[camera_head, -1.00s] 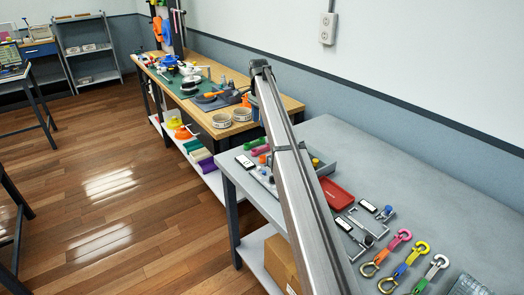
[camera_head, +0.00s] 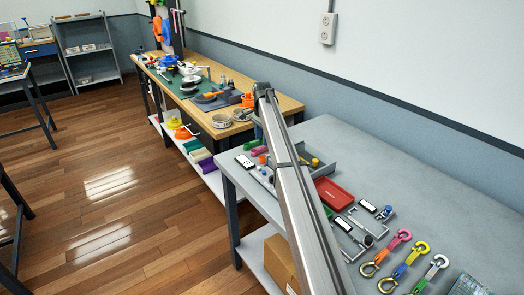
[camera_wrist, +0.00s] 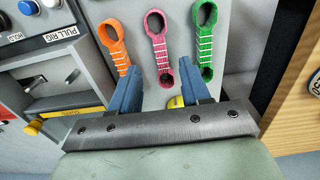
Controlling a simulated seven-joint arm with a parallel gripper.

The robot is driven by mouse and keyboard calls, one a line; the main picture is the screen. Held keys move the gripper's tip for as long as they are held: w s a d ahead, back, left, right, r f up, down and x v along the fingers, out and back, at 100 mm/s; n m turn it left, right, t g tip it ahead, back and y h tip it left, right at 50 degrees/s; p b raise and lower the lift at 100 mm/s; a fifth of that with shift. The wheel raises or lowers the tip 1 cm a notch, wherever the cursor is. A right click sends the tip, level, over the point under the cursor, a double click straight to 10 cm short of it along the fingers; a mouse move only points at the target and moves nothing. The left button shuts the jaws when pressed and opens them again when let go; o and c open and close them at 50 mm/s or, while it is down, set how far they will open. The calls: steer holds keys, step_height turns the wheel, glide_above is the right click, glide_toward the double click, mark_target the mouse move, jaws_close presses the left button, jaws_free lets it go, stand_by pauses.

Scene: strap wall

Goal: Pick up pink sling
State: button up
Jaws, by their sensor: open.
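In the wrist view, a pink sling (camera_wrist: 161,45) with white stitching lies against a grey panel, with a loop at its upper end. An orange sling (camera_wrist: 113,45) is to its left and a green sling (camera_wrist: 205,42) to its right. My gripper (camera_wrist: 160,88) is open, with one blue finger on either side of the pink sling's lower end. The fingertips overlap the lower ends of the orange and green slings in the picture. I cannot tell whether they touch. My gripper cannot be made out in the head view, where my arm crosses the middle.
Left of the slings is a panel with buttons and a "PULL RIG" label (camera_wrist: 62,31). A yellow knob (camera_wrist: 31,130) juts out below. A wooden board edge (camera_wrist: 290,75) stands at the right. In the head view, hooks with coloured straps (camera_head: 402,262) lie on the grey table (camera_head: 440,190).

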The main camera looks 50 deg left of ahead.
mark_target(262, 147)
step_height(262, 147, down, 4)
steer(key=shift+a+f, duration=0.1)
steer(key=shift+f, duration=0.15)
jaws_close()
stand_by(0.4)
